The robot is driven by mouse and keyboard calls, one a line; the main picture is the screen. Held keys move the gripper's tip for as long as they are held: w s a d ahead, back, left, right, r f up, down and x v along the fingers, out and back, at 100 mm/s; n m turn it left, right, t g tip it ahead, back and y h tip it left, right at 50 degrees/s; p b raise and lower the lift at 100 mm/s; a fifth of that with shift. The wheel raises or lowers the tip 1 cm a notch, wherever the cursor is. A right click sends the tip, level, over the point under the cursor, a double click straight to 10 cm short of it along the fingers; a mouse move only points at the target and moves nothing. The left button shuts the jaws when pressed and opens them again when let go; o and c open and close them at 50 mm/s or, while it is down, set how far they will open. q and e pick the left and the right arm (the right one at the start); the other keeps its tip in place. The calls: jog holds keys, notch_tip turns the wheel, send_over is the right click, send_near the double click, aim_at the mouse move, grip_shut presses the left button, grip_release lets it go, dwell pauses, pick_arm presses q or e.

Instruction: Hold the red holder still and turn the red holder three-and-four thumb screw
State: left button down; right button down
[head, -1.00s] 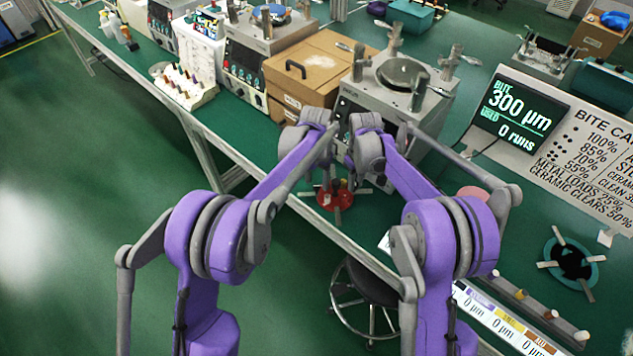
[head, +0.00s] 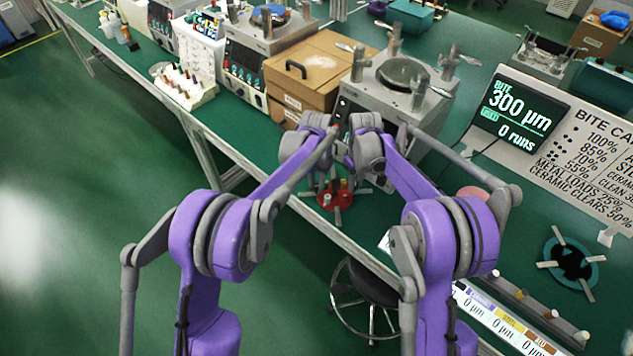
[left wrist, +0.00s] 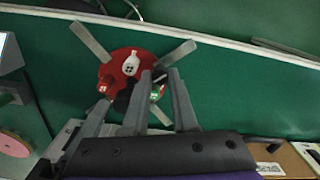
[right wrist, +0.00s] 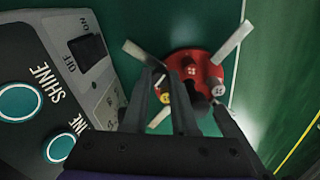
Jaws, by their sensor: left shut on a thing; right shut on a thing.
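The red holder (head: 337,203) is a red disc with metal arms, low at the bench's front side; it also shows in the left wrist view (left wrist: 117,70) and the right wrist view (right wrist: 205,67). Small red, white and yellow pieces sit on it. My left gripper (left wrist: 163,76) is shut at the disc's edge, seemingly on the three-and-four thumb screw, which its fingers hide. My right gripper (right wrist: 161,74) is shut at another part of the rim, seemingly on the holder itself. The exact contacts are hidden.
A lapping machine (head: 405,75) stands just behind the grippers, with a wooden box (head: 320,62) to its left. A teal ring with arms (head: 570,258) lies at the right. A stool (head: 365,290) stands below the bench edge. Green bench is clear between.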

pick_arm(q)
jog(key=shift+n, duration=0.3)
jog(key=n, duration=0.8)
jog(key=shift+n, duration=0.4)
jog(key=n, duration=0.4)
jog(key=shift+n, duration=2.2)
jog(key=c, duration=0.7)
grip_release()
